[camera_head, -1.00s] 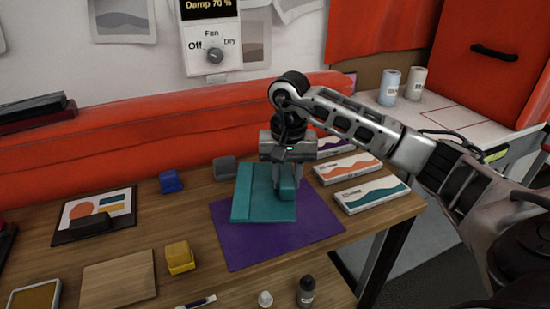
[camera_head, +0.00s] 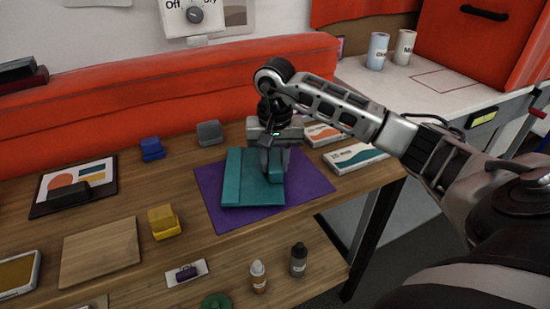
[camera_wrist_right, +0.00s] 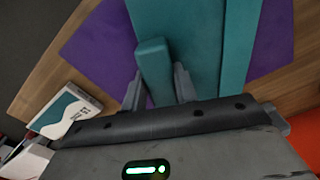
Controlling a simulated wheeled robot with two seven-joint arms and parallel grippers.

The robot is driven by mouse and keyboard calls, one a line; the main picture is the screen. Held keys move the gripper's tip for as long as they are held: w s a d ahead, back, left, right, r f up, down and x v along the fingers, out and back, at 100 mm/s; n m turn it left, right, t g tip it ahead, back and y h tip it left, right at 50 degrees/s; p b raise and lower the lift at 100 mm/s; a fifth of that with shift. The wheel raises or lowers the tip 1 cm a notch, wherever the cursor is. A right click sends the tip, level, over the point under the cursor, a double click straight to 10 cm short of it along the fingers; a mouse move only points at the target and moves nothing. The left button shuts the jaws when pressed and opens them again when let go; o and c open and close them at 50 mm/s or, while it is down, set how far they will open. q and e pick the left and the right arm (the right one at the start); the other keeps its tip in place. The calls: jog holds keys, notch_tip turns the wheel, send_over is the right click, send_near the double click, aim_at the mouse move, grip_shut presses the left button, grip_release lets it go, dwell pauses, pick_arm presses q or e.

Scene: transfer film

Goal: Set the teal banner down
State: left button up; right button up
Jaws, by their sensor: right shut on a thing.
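The teal banner (camera_head: 238,192) is a flat folded panel with a raised teal block (camera_wrist_right: 153,68) on it. It is over the purple mat (camera_head: 313,184) in the head view; whether it touches the mat I cannot tell. My right gripper (camera_head: 270,172) points down and is shut on the teal block. In the right wrist view the two fingers (camera_wrist_right: 158,92) sit on either side of the block, and the teal panel (camera_wrist_right: 180,40) lies beyond it. My left gripper is not in view.
A white box with a teal wave (camera_head: 357,157) lies right of the mat. A yellow block (camera_head: 164,221), a wooden board (camera_head: 98,252) and a framed print (camera_head: 78,184) are to the left. Small bottles (camera_head: 299,260) stand at the front. A long red case (camera_head: 150,97) borders the back.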

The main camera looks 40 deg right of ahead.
pick_arm(q)
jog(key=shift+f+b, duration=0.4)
jog(key=shift+b, duration=0.05)
pick_arm(e)
jog(key=shift+f, duration=0.45)
jog(key=o, duration=1.1)
jog(key=shift+c, duration=0.2)
pick_arm(q)
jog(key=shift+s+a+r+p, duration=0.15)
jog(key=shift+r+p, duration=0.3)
jog(key=shift+p, duration=0.45)
pick_arm(e)
notch_tip(320, 180, up, 16)
